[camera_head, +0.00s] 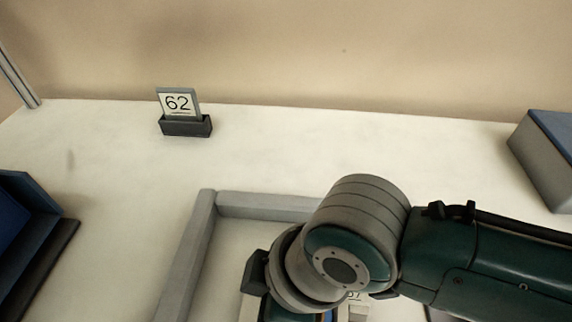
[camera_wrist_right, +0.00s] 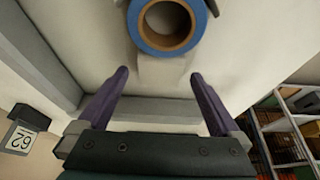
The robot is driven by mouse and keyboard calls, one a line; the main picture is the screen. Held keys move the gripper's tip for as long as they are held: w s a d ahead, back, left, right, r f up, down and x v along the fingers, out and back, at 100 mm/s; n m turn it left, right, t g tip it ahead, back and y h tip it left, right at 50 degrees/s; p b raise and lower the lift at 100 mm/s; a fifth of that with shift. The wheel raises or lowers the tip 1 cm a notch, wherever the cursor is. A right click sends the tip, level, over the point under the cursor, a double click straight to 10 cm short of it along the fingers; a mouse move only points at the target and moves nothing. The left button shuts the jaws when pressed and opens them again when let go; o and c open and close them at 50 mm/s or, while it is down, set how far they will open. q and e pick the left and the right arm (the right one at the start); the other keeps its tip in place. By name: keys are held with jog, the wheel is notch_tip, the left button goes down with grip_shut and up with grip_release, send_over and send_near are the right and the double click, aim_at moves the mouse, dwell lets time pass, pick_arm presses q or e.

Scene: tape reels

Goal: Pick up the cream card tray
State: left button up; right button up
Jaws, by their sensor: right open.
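In the right wrist view a pale cream piece (camera_wrist_right: 162,70), which looks like part of the cream card tray, lies between and just beyond my fingertips. A blue tape reel (camera_wrist_right: 146,44) with a brown core sits at its far side, cut off by the top edge. My right gripper (camera_wrist_right: 158,77) is open, with its purple fingers apart and nothing between them. In the head view my right arm hides most of this spot. Cream edges (camera_head: 357,311) and part of a numbered card show beside the wrist. My left gripper is not in view.
A grey raised frame (camera_head: 265,206) borders the work area on the white table. A card marked 62 (camera_head: 178,103) stands in a dark holder (camera_head: 187,126) behind it. A blue bin (camera_head: 30,205) is at left, and a grey-blue box (camera_head: 548,160) at right.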

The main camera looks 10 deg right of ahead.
grip_shut()
dwell(0.9)
